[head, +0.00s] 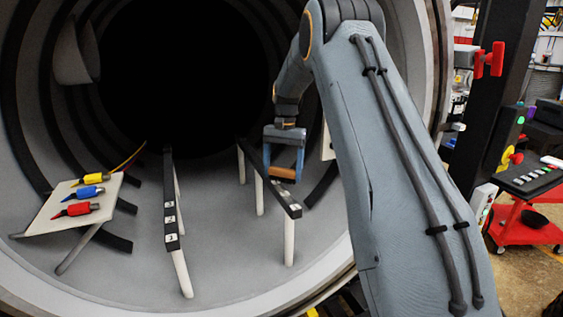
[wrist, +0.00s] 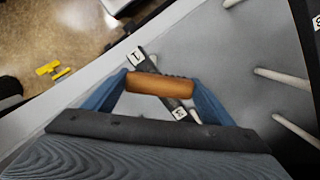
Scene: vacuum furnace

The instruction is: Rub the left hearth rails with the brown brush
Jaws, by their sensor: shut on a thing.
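My gripper (head: 284,160) is shut on the brown brush (head: 283,174), a short orange-brown bar held crosswise between the blue fingers. In the wrist view the brush (wrist: 160,85) spans the fingertips, and its underside is hidden. The left hearth rail (head: 168,190), a dark bar with white number tags on pale posts, stands left of my gripper, well apart from it. My gripper is over the right hearth rail (head: 290,205); this rail also shows behind the brush in the wrist view (wrist: 139,57). I cannot tell whether brush and rail touch.
A pale tray (head: 50,222) at the left holds yellow, blue and red pointed tools (head: 76,209). The round furnace wall (head: 20,265) surrounds the rails. Open floor lies between the two rails. A red cart (head: 520,225) stands outside at the right.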

